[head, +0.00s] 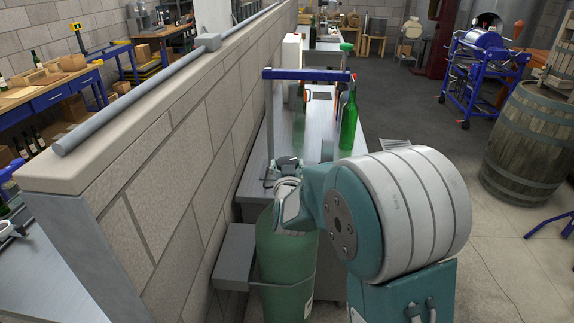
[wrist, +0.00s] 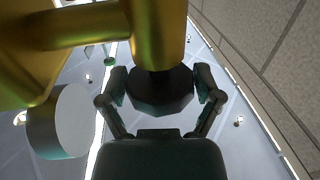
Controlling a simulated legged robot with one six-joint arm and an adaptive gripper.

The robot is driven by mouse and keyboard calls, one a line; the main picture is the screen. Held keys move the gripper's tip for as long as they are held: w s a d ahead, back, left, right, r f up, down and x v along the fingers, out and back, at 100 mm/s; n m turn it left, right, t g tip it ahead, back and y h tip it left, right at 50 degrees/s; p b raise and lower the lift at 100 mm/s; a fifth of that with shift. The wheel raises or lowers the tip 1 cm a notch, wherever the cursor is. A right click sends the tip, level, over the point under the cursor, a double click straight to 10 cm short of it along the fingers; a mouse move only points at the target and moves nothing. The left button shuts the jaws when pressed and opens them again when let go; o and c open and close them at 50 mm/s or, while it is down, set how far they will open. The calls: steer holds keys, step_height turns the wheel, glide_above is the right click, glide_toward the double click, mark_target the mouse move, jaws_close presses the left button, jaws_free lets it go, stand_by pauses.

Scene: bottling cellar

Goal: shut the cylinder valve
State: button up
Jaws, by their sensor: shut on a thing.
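The green gas cylinder (head: 285,262) stands upright against the block wall in the head view, strapped beside a grey bracket. My arm hides most of its top and the valve there. In the wrist view the brass valve body (wrist: 158,30) fills the upper left, with a dark faceted knob (wrist: 160,92) at its end. My gripper (wrist: 161,85) has one finger on each side of this knob and is shut on it. In the head view my gripper (head: 288,163) is small and partly hidden at the cylinder top.
The block wall (head: 170,150) runs close along the left of the cylinder. Behind the cylinder is a metal bench (head: 258,165) with a green bottle (head: 348,120) and a blue bar (head: 305,75). A wooden barrel (head: 525,145) stands at right; the floor between is mostly clear.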

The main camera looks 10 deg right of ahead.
steer(key=shift+a+m+h, duration=0.1)
steer(key=shift+m+h, duration=0.4)
steer(key=shift+h, duration=0.3)
steer(key=shift+m+g+h, duration=0.8)
steer(key=shift+m+h, duration=0.3)
steer(key=shift+h, duration=0.5)
steer(key=shift+m+g+h, duration=1)
steer(key=shift+m+h, duration=0.2)
steer(key=shift+h, duration=0.4)
steer(key=o, duration=0.9)
steer(key=shift+w, duration=0.1)
steer(key=shift+a, duration=0.1)
